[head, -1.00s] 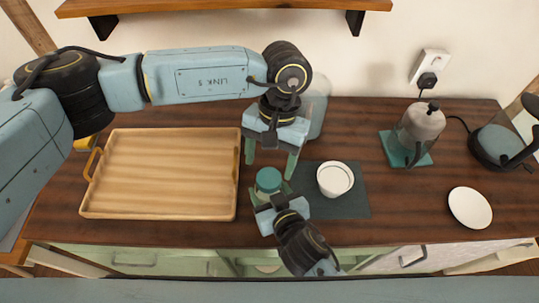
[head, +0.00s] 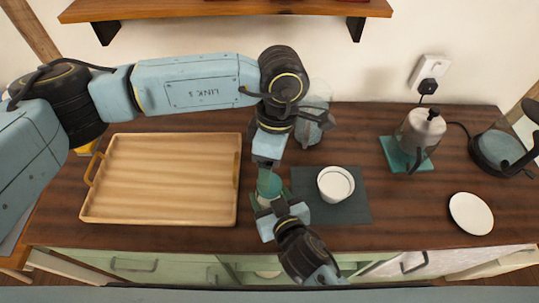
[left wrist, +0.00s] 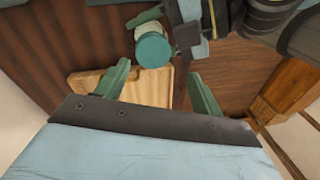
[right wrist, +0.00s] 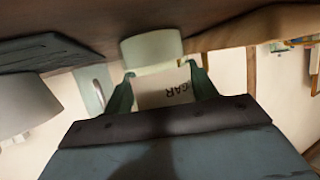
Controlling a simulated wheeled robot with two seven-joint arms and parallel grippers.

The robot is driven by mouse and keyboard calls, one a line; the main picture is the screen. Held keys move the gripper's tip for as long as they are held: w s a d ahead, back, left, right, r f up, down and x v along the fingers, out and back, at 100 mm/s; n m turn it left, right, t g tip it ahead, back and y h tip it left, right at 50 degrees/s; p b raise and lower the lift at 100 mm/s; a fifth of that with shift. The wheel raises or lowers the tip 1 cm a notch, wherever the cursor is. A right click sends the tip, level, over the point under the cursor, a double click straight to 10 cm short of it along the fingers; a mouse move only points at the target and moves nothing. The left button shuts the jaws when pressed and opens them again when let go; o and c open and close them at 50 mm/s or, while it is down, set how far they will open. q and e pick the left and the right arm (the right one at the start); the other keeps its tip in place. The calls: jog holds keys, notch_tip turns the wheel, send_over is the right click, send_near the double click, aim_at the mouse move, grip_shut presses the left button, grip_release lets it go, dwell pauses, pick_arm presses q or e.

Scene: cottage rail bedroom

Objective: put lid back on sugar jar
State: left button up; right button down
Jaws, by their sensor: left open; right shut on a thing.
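The sugar jar (right wrist: 163,92), with a label partly reading "GAR", is between the fingers of my right gripper (head: 272,205), which is shut on it. A round teal lid (head: 270,186) shows at the top of the jar; I cannot tell whether it is fully seated. In the left wrist view the lid (left wrist: 153,49) lies beyond the fingertips, slightly left of centre. My left gripper (head: 268,166) is open and empty above and behind the jar, its fingers apart (left wrist: 162,85). Its wrist partly hides the space behind the jar.
A wooden tray (head: 160,217) lies left of the jar. A white cup (head: 335,184) stands on a dark mat (head: 350,213) close to the right.

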pick_arm(q)
jog(key=n, duration=0.7)
jog(key=shift+s+r, duration=0.1)
jog(key=shift+r, duration=0.1)
jog(key=n, duration=0.5)
jog(key=n+t, duration=0.1)
jog(key=n, duration=0.1)
jog(key=shift+r+n+h, duration=0.25)
jog(key=shift+n+h, duration=0.05)
jog(key=n, duration=0.3)
jog(key=shift+r+n, duration=0.15)
jog(key=shift+n, duration=0.15)
jog(key=n, duration=0.3)
jog(key=shift+a+r+n, duration=0.1)
jog(key=shift+r+n, duration=0.05)
jog(key=shift+n, duration=0.15)
jog(key=n, duration=0.3)
jog(key=shift+r, duration=0.1)
jog(key=n, duration=0.5)
jog(key=shift+r+t, duration=0.2)
jog(key=shift+t, duration=0.2)
